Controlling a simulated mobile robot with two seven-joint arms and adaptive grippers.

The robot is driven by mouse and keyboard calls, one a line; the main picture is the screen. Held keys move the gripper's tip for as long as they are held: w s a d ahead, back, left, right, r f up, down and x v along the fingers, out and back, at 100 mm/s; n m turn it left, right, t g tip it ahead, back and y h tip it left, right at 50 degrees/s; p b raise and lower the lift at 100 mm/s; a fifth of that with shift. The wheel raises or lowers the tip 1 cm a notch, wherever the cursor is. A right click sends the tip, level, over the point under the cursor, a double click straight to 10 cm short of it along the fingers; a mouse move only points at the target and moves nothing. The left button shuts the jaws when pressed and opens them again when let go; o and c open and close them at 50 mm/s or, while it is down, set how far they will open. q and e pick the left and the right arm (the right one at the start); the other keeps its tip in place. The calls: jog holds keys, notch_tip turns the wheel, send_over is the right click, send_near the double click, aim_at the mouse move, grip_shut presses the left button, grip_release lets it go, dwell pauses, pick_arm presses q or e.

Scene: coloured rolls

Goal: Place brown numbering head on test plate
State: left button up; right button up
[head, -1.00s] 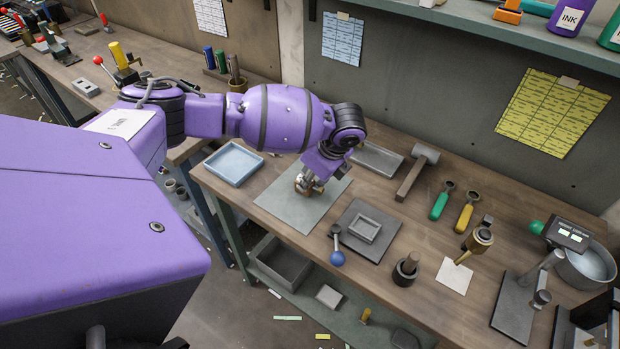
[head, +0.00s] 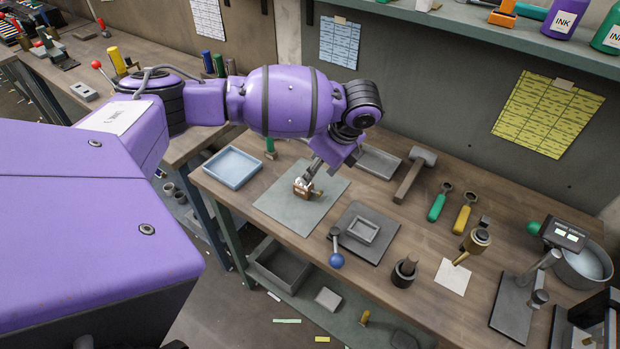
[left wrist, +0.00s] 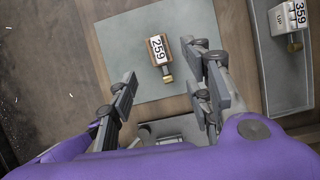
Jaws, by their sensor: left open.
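The brown numbering head (head: 304,188), showing 259 in the left wrist view (left wrist: 158,50), lies on the flat grey-green plate (head: 285,213), which I take as the test plate. The plate also fills the middle of the left wrist view (left wrist: 190,20). My left gripper (head: 313,170) is just above the head. In the left wrist view, the fingers of my left gripper (left wrist: 170,75) are spread apart and empty, with the head beyond their tips. My right gripper is in neither view.
A grey tray (left wrist: 275,75) beside the plate holds a pale numbering head (left wrist: 288,18) marked 359. A blue tray (head: 232,167) stands left of the plate. A dark base with a small frame (head: 362,230), a blue-knobbed lever (head: 337,258) and a hammer (head: 412,175) lie right.

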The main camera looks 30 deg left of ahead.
pick_arm(q)
jog(key=v, duration=0.5)
